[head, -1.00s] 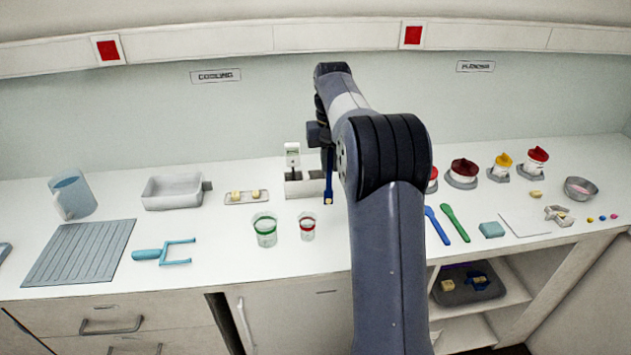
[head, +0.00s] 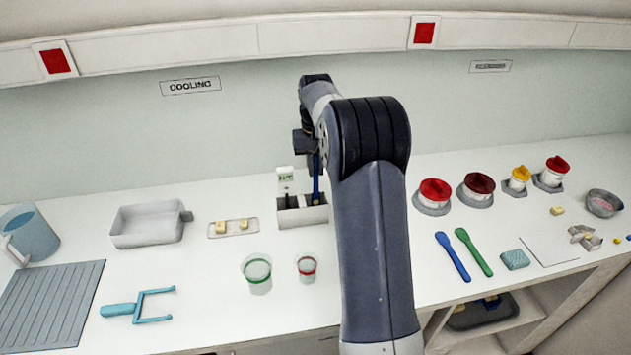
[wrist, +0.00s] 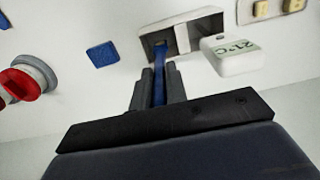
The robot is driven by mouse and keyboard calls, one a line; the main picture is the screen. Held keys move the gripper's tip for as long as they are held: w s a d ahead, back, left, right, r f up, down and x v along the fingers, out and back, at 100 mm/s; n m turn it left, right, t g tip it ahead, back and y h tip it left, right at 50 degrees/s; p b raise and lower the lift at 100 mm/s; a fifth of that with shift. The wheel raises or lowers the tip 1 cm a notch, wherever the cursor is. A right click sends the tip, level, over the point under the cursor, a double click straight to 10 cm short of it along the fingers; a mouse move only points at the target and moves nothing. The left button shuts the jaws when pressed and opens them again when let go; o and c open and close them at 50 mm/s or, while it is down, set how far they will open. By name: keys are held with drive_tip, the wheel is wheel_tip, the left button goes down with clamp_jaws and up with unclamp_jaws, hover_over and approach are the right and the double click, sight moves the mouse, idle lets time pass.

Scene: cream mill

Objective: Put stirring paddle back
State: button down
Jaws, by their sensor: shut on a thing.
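My gripper (wrist: 159,76) is shut on a blue stirring paddle (wrist: 160,62). In the head view the paddle (head: 316,182) hangs about upright over the right part of a white holder box (head: 302,215). Its lower end reaches into the box's dark opening; how deep it sits I cannot tell. The wrist view shows the holder (wrist: 207,27) with the paddle's end at its opening. A white thermometer (head: 285,180) with a small display stands at the holder's left part. My arm hides the counter behind it.
A green-ringed beaker (head: 258,275) and a red-ringed beaker (head: 306,268) stand in front of the holder. A tray with yellow pieces (head: 233,228) is to the left. A blue spatula (head: 452,257) and a green spatula (head: 473,252) lie right of my arm. A blue square (wrist: 103,53) lies near the holder.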

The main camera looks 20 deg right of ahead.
sight(316, 193)
drive_tip(key=shift+f+p, duration=0.3)
drive_tip(key=shift+f, duration=1.8)
drive_tip(key=shift+f, duration=0.1)
drive_tip(key=c, duration=1.4)
unclamp_jaws()
wheel_tip(316, 193, up, 12)
drive_tip(key=shift+r+b, duration=0.1)
drive_tip(key=shift+b, duration=0.35)
